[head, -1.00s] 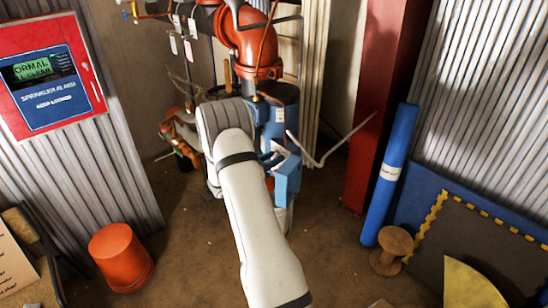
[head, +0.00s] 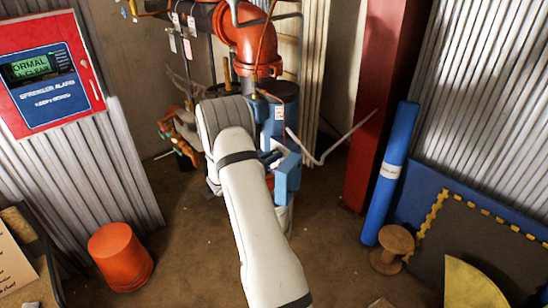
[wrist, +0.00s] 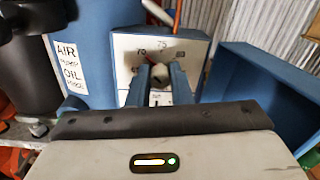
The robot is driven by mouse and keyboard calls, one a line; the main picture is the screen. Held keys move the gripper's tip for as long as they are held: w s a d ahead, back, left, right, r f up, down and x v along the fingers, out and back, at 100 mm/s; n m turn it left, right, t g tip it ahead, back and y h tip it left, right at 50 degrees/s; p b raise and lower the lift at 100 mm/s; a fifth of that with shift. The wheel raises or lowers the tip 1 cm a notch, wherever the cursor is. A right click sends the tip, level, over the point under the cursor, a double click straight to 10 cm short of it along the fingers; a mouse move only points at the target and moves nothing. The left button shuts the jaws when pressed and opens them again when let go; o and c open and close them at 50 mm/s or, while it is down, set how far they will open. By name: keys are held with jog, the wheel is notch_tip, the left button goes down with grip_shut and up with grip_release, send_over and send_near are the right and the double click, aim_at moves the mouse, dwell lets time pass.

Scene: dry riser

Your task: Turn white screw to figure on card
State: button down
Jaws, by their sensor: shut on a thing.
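In the wrist view, my gripper (wrist: 160,88) has its two fingers closed around a small pale screw (wrist: 160,72). The screw is in front of a white dial face (wrist: 186,50) in a blue housing. The face carries the figures 70, 75 and 80, with 75 at the top middle. The fingers hide the lower middle of the face, and I cannot tell the exact setting. In the head view, my arm hides the gripper and screw. A pale card (head: 14,268) with writing stands at the lower left, cut off by the edge; I cannot read its figure.
A blue tank (wrist: 85,50) labelled AIR and OIL stands left of the dial. An open blue cover or box (wrist: 262,90) is close on the right. Orange pipework (head: 250,40) rises behind. An orange bucket (head: 120,256) and a wooden spool (head: 392,248) stand on the floor.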

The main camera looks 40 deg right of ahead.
jog(key=m+b, duration=0.4)
jog(key=b, duration=0.3)
jog(key=m+b, duration=0.4)
jog(key=b, duration=0.4)
jog(key=shift+a+f+m, duration=0.2)
jog(key=shift+m, duration=0.2)
jog(key=shift+r, duration=0.1)
jog(key=c, duration=1.3)
grip_release()
jog(key=shift+r, duration=0.1)
jog(key=a, duration=0.7)
jog(key=shift+s+a+r, duration=0.1)
jog(key=shift+s+a, duration=0.15)
jog(key=shift+a, duration=0.15)
